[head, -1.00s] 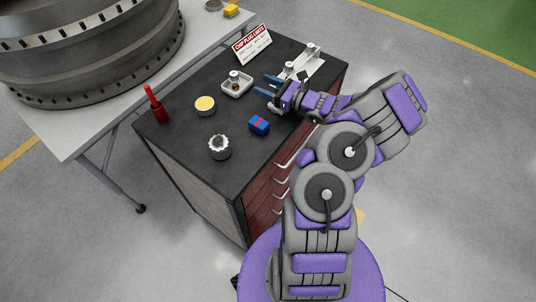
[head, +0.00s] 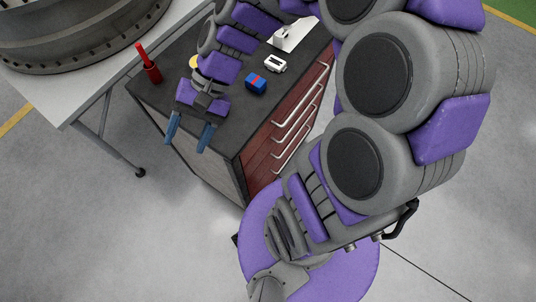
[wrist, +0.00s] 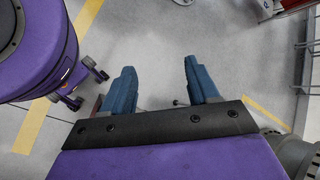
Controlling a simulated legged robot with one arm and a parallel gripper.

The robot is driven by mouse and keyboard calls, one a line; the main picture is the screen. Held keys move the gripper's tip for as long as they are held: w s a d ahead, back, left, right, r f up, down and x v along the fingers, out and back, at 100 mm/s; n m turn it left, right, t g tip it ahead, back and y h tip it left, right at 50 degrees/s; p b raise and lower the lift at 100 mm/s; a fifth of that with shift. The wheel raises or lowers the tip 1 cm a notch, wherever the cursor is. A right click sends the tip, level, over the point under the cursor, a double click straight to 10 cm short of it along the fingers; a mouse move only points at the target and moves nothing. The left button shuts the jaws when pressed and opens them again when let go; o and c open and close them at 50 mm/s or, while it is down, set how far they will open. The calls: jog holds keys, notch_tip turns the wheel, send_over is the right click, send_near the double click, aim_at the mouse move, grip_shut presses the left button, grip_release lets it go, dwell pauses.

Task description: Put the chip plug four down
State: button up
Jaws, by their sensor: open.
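My gripper (head: 188,133) is open and empty, past the near left edge of the dark cart top in the head view. In the wrist view my gripper (wrist: 156,88) shows two blue fingers apart with only grey floor between them. A small white and dark object (head: 275,63) lies on the cart top beside the blue box; I cannot tell whether it is a chip plug. A white stand (head: 294,36) at the back of the cart is partly hidden by my arm. No plug can be made out on its visible part. The small white tray and the sign are hidden.
On the cart top (head: 230,140) are a blue box with a red band (head: 256,84), a red bottle (head: 150,66) and a yellow-topped tin (head: 194,61), partly covered by my arm. A grey table (head: 88,80) with a large engine ring (head: 70,45) stands left. Drawer handles (head: 297,112) project at right.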

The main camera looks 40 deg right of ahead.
jog(key=s+d+n+h, duration=0.5)
jog(key=s+d+h, duration=0.3)
jog(key=s, duration=0.5)
jog(key=shift+s+d+f+t+h, duration=0.3)
jog(key=shift+d+f+h, duration=0.1)
jog(key=shift+d, duration=0.8)
jog(key=shift+w, duration=0.1)
jog(key=shift+f+b, duration=0.5)
jog(key=shift+f, duration=0.05)
